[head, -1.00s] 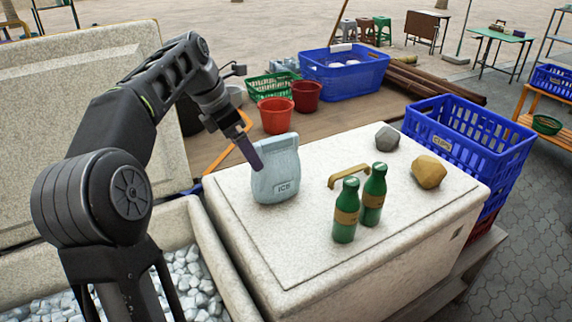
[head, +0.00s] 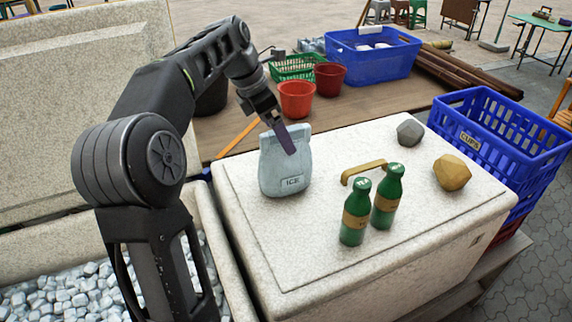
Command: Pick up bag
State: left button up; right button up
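The bag (head: 283,178) is pale blue, labelled ICE, and stands upright on the lid of a speckled white box (head: 330,250). My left gripper (head: 285,138) comes down from the upper left at the bag's top. My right gripper is not in view.
Two green bottles (head: 355,212) stand right of the bag, near a brass handle (head: 364,172). A grey stone (head: 410,132) and a yellow stone (head: 451,173) lie farther right. A blue crate (head: 500,130) stands beyond. An open bin of white stones (head: 85,290) is at left.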

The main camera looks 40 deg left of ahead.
pick_arm(q)
jog(key=shift+f, duration=0.15)
jog(key=p+x, duration=0.1)
jog(key=x, duration=0.4)
jog(key=shift+d, duration=0.15)
jog(key=shift+c, duration=0.4)
jog(key=c, duration=1.8)
jog(key=shift+w, duration=0.1)
